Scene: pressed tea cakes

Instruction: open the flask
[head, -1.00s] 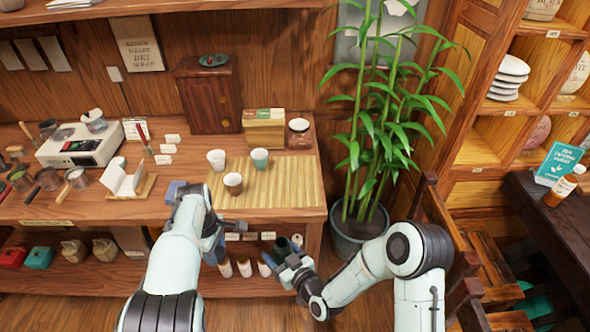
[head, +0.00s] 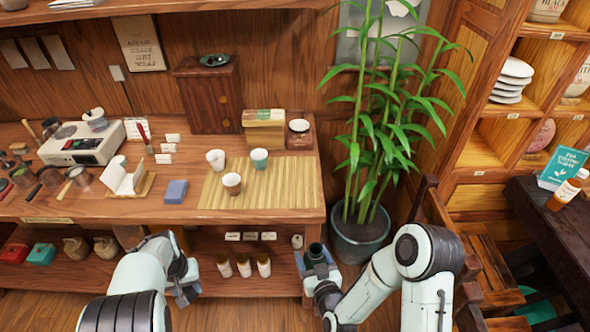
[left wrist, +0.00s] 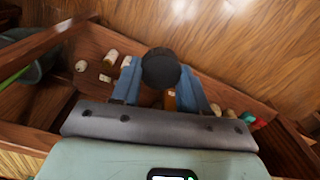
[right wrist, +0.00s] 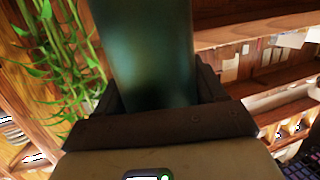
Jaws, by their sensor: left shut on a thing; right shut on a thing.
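The flask (head: 317,257) is a dark green cylinder standing upright in my right gripper (head: 322,284), with a dark round top facing up. In the right wrist view the green flask body (right wrist: 145,50) fills the space between the fingers. My left gripper (head: 186,284) is left of the flask and well apart from it. In the left wrist view its blue fingers are shut on a dark round cap (left wrist: 161,68). In the head view the cap is hard to make out.
A wooden counter (head: 120,210) holds a bamboo mat (head: 215,200) with several cups and a blue box (head: 175,191). White bottles (head: 243,267) stand on the lower shelf between my grippers. A potted bamboo plant (head: 360,238) stands close to the right of the flask.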

